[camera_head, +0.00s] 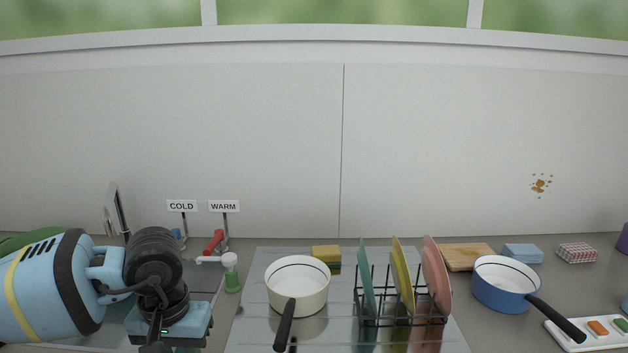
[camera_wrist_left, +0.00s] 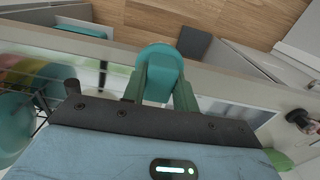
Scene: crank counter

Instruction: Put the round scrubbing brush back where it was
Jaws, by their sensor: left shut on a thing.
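My left gripper (camera_head: 178,326) hangs at the lower left of the head view, over the counter near the sink area. Its fingers are cut off there. In the left wrist view its dark green fingers are shut on a teal round-ended thing (camera_wrist_left: 160,60), which seems to be the round scrubbing brush. Its bristles and underside cannot be made out. A sliver of teal also shows under the gripper at the bottom of the head view. My right gripper is not in view.
A green-and-white bottle-like thing (camera_head: 231,274) and a red-handled tap (camera_head: 214,241) stand near my left gripper. A cream pan (camera_head: 297,287), a dish rack (camera_head: 402,318) with plates and a blue pan (camera_head: 501,288) stand further right. A yellow sponge (camera_head: 326,254) lies behind.

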